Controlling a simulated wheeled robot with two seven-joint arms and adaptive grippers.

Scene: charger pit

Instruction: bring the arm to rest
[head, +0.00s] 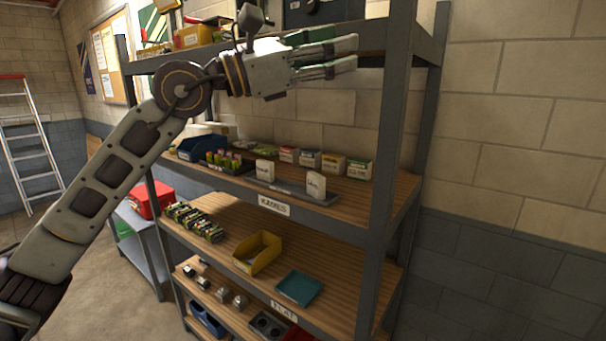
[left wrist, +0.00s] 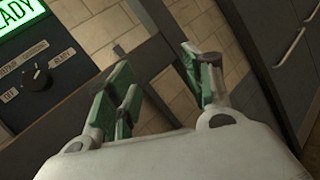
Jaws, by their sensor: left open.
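My left arm (head: 110,175) comes in from the left in the head view and reaches up in front of the shelf unit (head: 385,130). My left gripper (head: 345,58) points right, level with the upper part of the shelf unit. It is open, and nothing shows between its fingers. My right gripper is in neither view.
A dark panel with a knob (left wrist: 38,80) and a lit green sign (left wrist: 18,14) shows in the left wrist view. The shelves hold a yellow bin (head: 257,253), a teal tray (head: 298,288) and small boxes (head: 331,162). A ladder (head: 30,150) stands at the far left.

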